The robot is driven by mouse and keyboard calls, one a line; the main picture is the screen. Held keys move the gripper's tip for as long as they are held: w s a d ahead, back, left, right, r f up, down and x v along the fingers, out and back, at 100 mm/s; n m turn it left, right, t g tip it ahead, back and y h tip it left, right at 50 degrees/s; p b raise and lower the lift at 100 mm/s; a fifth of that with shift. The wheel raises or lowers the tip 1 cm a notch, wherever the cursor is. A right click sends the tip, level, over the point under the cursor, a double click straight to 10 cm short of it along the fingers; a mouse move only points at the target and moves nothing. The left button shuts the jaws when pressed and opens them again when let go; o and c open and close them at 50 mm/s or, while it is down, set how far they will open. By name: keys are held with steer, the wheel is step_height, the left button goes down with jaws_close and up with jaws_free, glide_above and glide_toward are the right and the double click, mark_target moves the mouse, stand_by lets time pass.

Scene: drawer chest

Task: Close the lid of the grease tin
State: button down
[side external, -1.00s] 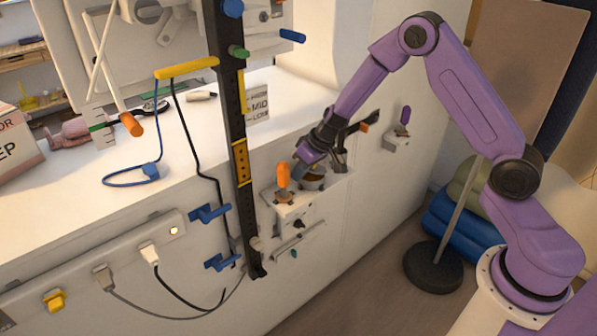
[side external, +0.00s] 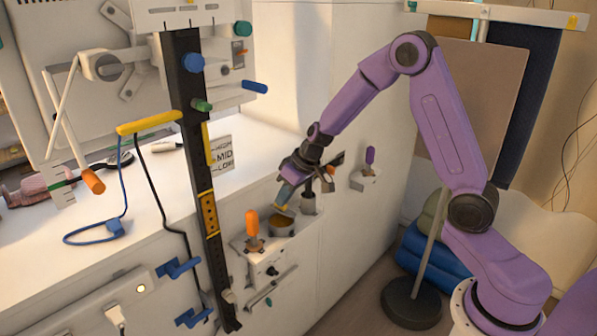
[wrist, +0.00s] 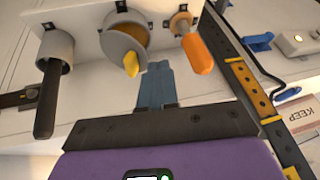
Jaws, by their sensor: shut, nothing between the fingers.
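The grease tin (side external: 282,226) is a round grey cup with brown-orange grease in it, set in the white wall shelf. In the wrist view its grease (wrist: 134,36) shows behind the grey lid (wrist: 117,50), which stands raised and has a yellow tab (wrist: 131,65). The lid is open, at an angle I cannot judge exactly. My gripper (side external: 284,195) is above the tin in the side view. In the wrist view its blue fingers (wrist: 156,72) are together and empty, beside the yellow tab; I cannot tell whether they touch it.
An orange-handled knob (side external: 252,224) stands beside the tin and shows large in the wrist view (wrist: 197,53). A dark rod in a grey holder (wrist: 50,85) is on the tin's other side. A black upright rail (side external: 203,180) and a purple-handled switch (side external: 369,157) flank the shelf.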

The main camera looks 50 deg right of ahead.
steer(key=v, duration=0.9)
steer(key=w+d+r+m+g, duration=0.1)
steer(key=w+d+r+m, duration=0.1)
steer(key=w+d+r, duration=0.3)
glide_toward(278, 210)
steer(key=w+f, duration=0.1)
steer(key=w+d+f, duration=0.1)
steer(key=w+f, duration=0.1)
steer(key=shift+d+f, duration=0.25)
steer(key=shift+d, duration=0.1)
steer(key=shift+a+f, duration=0.35)
steer(key=shift+f, duration=0.15)
steer(key=shift+a+f, duration=0.2)
steer(key=shift+a, duration=0.35)
steer(key=shift+a+f, duration=0.25)
steer(key=shift+a, duration=0.25)
steer(key=shift+a+f, duration=0.3)
steer(key=shift+a, duration=0.25)
steer(key=shift+a+f, duration=0.85)
steer(key=shift+a, duration=0.05)
